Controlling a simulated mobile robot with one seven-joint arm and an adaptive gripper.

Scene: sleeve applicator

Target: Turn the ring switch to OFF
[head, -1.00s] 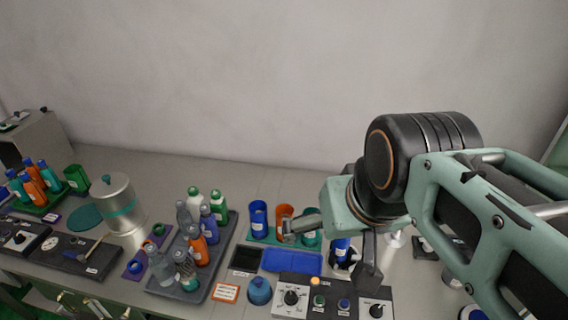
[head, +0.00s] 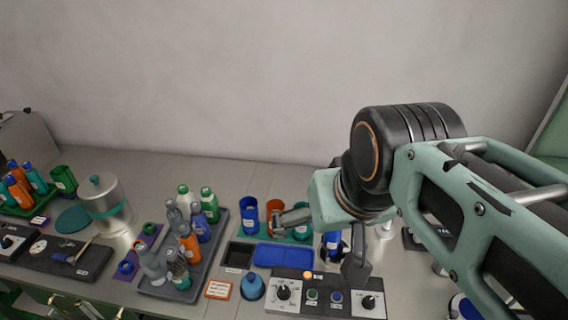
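A grey and black control panel (head: 325,296) sits at the front of the bench. It has a left dial (head: 283,291), a right dial (head: 369,303), a green button (head: 312,295), a blue button (head: 336,297) and an orange lamp (head: 308,274). The labels are too small to read, so I cannot tell which dial is the ring switch or where it points. My gripper (head: 318,244) is open, its fingers wide apart, above and behind the panel. One finger hangs near the right dial, apparently not touching it. The other is in front of the orange cup.
A blue bottle (head: 332,243) stands in a dark holder behind the panel, under my gripper. Blue (head: 249,216) and orange (head: 275,210) cups stand behind a blue pad (head: 284,256). A grey tray (head: 214,262) of several bottles and a blue dome (head: 252,287) are at left.

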